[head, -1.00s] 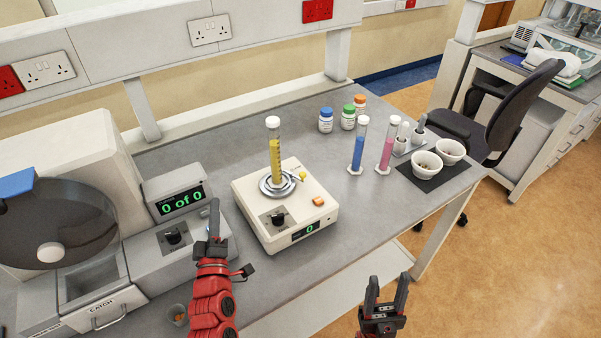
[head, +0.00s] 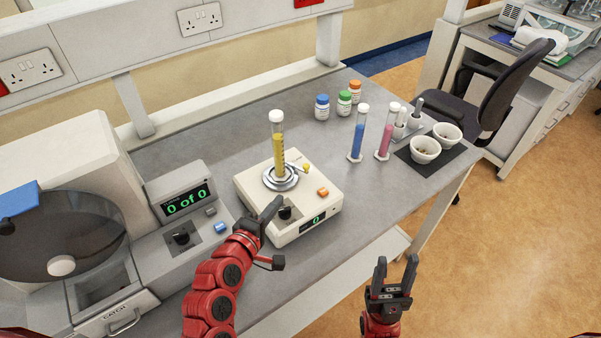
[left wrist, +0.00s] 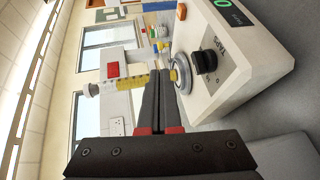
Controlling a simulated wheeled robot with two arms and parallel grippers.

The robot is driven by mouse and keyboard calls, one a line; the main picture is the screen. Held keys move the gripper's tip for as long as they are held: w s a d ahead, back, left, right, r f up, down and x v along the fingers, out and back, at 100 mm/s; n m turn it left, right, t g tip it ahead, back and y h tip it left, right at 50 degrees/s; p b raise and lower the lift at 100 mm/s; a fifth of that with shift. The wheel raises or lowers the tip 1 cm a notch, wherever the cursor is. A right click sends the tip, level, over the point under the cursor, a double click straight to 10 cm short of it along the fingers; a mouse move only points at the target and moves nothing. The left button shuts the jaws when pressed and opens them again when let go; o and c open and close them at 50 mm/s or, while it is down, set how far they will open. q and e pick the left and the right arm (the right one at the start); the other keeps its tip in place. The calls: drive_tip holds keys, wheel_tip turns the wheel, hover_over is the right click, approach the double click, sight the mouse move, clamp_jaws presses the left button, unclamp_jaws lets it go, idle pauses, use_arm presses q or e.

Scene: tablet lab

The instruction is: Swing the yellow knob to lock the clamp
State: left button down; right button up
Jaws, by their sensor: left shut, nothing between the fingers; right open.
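The yellow knob (head: 307,167) sits at the end of the clamp's lever, on the right of the round metal clamp (head: 281,178). The clamp is on top of a cream machine (head: 333,206) and a cylinder of yellow liquid (head: 279,155) with a white cap stands upright in it. My left gripper (head: 272,207) is shut and empty, near the machine's front left by its black dial, apart from the knob. In the left wrist view its closed fingers (left wrist: 157,85) point towards the clamp and the yellow knob (left wrist: 173,75). My right gripper (head: 396,270) is open and empty, beyond the bench's front edge.
Blue (head: 357,140) and pink (head: 385,142) cylinders, capped bottles (head: 344,104) and white mortars (head: 425,150) stand to the right. The bench between them and the cream machine is clear.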

sight(304, 168)
use_arm(q)
drive_tip(key=w+b, duration=0.1)
drive_tip(key=b, duration=0.1)
drive_tip(key=w+d+f+b, duration=0.1)
drive_tip(key=b, duration=0.1)
drive_tip(key=shift+w+f, duration=0.1)
drive_tip(key=p+x, duration=0.1)
drive_tip(key=x, duration=0.2)
drive_tip(key=p+x, duration=0.2)
drive_tip(key=x, duration=0.2)
drive_tip(key=p+x, duration=0.2)
drive_tip(key=x, duration=0.1)
drive_tip(key=shift+w+r, duration=0.25)
drive_tip(key=shift+r, duration=0.1)
drive_tip(key=shift+w+d+f, duration=0.15)
drive_tip(key=shift+w+d, duration=0.1)
drive_tip(key=shift+w, duration=0.2)
